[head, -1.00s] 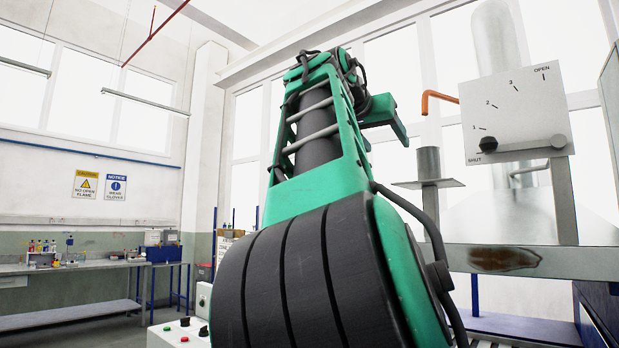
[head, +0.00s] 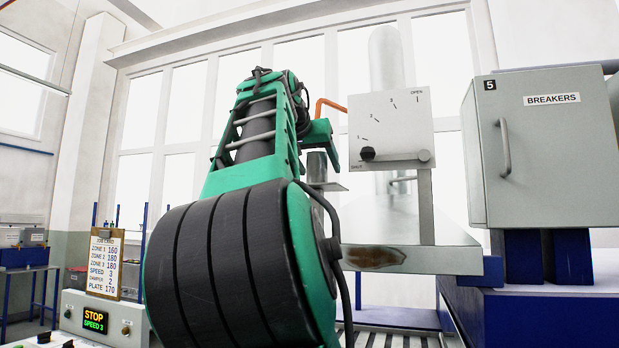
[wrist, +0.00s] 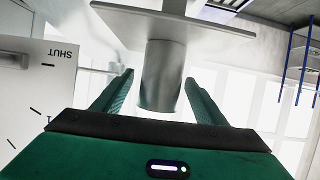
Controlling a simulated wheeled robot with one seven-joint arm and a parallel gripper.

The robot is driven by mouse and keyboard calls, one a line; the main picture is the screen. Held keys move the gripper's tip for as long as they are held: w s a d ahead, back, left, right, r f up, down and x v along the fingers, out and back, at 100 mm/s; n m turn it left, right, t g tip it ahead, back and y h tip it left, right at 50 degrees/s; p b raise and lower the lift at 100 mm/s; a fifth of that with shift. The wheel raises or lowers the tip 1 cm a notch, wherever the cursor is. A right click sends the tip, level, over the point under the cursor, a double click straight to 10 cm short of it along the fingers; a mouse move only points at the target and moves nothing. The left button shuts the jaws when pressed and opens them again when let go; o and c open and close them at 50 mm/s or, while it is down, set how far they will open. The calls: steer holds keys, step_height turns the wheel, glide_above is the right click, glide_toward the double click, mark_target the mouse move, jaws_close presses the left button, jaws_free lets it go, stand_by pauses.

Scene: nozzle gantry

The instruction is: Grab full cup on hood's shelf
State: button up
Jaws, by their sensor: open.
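A grey metal cup (head: 317,166) stands upright on a small flat shelf (head: 328,187) beside the hood (head: 400,215). Its contents are hidden. My gripper (head: 318,135) shows in the head view at the cup's upper left, partly hidden by my arm. In the wrist view, which is upside down, the cup (wrist: 162,85) appears between the two green fingers of my open gripper (wrist: 158,77). I see light gaps on both sides of the cup and cannot tell how deep it sits between the fingers. The shelf (wrist: 180,22) shows at the top there.
A dial plate (head: 390,130) with a black knob stands right of the cup; it also shows close at left in the wrist view (wrist: 35,105). An orange pipe (head: 330,103) is behind. A breaker cabinet (head: 548,150) is at right, a control box (head: 105,318) lower left.

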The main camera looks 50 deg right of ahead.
mark_target(321, 171)
steer(key=shift+x, duration=1.7)
steer(key=c, duration=1.2)
steer(key=shift+a, duration=0.1)
steer(key=shift+r, duration=0.1)
